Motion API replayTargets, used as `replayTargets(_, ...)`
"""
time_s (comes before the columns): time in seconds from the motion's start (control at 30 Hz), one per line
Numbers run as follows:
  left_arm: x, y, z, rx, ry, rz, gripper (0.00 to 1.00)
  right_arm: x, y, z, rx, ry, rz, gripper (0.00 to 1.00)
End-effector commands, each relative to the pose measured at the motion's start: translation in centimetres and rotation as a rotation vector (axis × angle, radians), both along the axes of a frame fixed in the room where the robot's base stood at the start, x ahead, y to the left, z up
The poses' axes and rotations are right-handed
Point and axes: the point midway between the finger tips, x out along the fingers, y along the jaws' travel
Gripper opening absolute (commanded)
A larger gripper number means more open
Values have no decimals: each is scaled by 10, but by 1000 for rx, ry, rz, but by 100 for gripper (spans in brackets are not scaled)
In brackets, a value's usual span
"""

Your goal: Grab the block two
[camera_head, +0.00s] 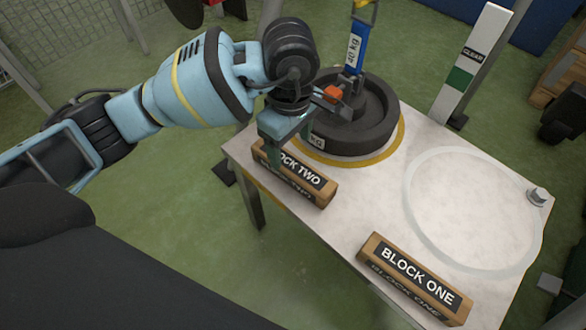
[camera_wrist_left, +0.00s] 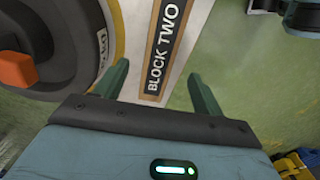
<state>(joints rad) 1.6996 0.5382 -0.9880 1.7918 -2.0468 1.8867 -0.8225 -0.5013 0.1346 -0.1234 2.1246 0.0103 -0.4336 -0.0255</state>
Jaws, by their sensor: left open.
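Block two (camera_head: 316,188) is a wooden block with a black label, lying along the near left edge of the white table (camera_head: 340,225). My left gripper (camera_head: 285,150) is over its left end and partly hides the label. In the left wrist view, block two (camera_wrist_left: 165,50) lies between the two open green fingers of my left gripper (camera_wrist_left: 162,85), with gaps on both sides. Whether the fingers reach down to the block's height is hard to tell.
Block one (camera_head: 415,278) lies at the table's near right edge. A dark round weight (camera_head: 375,135) stands behind block two, close to my left gripper, with a blue 40 kg hanger (camera_head: 355,50) above it. An empty ring marking (camera_head: 470,210) lies at the right.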

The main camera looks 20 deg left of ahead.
Motion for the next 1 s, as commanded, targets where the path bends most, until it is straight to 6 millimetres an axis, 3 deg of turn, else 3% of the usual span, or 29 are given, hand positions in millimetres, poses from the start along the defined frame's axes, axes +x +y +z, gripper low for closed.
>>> replayTargets(0.1, -1, -1, -16, -1, 5, 0, 69, -2, 0, -6, -1, 8, 1, 36)
replayTargets(0.37, -1, -1, -22, -1, 2, 0, 69, -9, -1, -11, -2, 25, 2, 36)
replayTargets(0.73, -2, -4, -69, -4, 5, 0, 69, -17, -1, -32, -3, 51, 1, 36)
replayTargets(1.0, -1, -4, -70, -3, 2, -1, 69, -12, -1, -32, -2, 39, 1, 36)
